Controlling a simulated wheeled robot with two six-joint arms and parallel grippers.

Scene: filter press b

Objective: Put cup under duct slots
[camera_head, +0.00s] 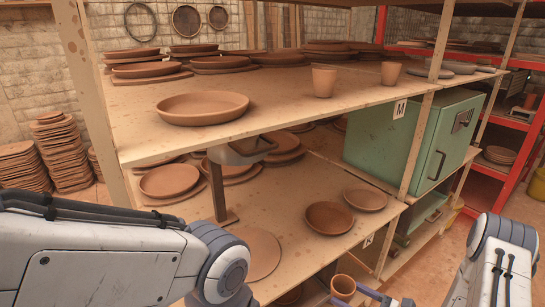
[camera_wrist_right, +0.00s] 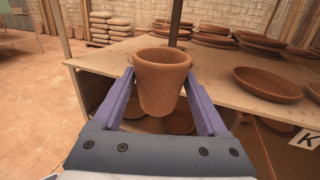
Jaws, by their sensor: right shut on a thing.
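A terracotta cup (camera_head: 343,286) is at the bottom of the head view, upright between the fingers of my right gripper (camera_head: 356,291). In the right wrist view the cup (camera_wrist_right: 162,85) is large and central, with the purple fingers shut on its two sides. It is in front of the shelf edge, clear of the boards. My left arm comes in from the left, but its gripper is not in view. A grey rounded metal part (camera_head: 240,154) hangs under the upper shelf (camera_head: 275,115) beside an upright post (camera_head: 217,190). I cannot tell whether it is the duct, and I see no slots.
Two cups (camera_head: 323,82) (camera_head: 390,73) stand on the upper shelf near a wide dish (camera_head: 202,108). Plates (camera_head: 169,181) and bowls (camera_head: 330,217) lie on the lower shelf (camera_head: 305,180), with bare board between them. A green cabinet (camera_head: 400,140) and a shelf post (camera_head: 421,135) are at right.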

